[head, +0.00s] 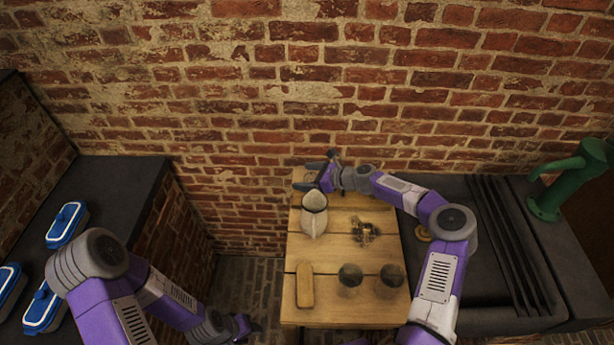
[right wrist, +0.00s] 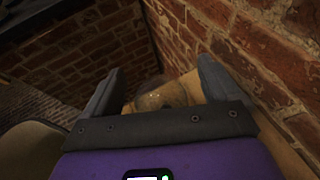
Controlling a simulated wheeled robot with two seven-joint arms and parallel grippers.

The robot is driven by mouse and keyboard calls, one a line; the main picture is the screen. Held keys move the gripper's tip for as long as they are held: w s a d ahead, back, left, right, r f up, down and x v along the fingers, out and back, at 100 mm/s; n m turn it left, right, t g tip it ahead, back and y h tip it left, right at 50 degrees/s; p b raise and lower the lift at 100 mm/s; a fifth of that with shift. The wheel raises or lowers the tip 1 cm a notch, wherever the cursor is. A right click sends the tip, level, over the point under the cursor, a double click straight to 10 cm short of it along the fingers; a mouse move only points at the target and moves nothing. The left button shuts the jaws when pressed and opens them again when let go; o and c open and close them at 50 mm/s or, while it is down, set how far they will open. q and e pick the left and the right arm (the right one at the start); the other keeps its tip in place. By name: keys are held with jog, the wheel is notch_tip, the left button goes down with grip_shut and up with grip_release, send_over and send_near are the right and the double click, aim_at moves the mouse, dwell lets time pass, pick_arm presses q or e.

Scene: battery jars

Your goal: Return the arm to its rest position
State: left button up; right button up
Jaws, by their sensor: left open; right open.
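My right arm reaches from the right across the wooden table (head: 335,253) in the head view. My right gripper (head: 309,177) is over the table's far left corner, just behind a pale jug (head: 314,222), with its jaws apart. In the right wrist view a rounded, glassy jar (right wrist: 162,94) shows between the two open fingers of this gripper (right wrist: 160,88); I cannot tell whether they touch it. My left arm hangs at the lower left of the head view. My left gripper (head: 244,327) is low, left of the table, and holds nothing that I can see.
Two dark-filled jars (head: 350,275) (head: 390,274), a small dark cluster (head: 365,232) and a wooden block (head: 305,285) are on the table. A brick wall stands close behind. Blue-lidded containers (head: 67,224) sit on the left counter. A green pump (head: 558,188) stands at right.

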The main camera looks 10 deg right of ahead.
jog(key=v, duration=0.7)
jog(key=shift+s+d, duration=0.2)
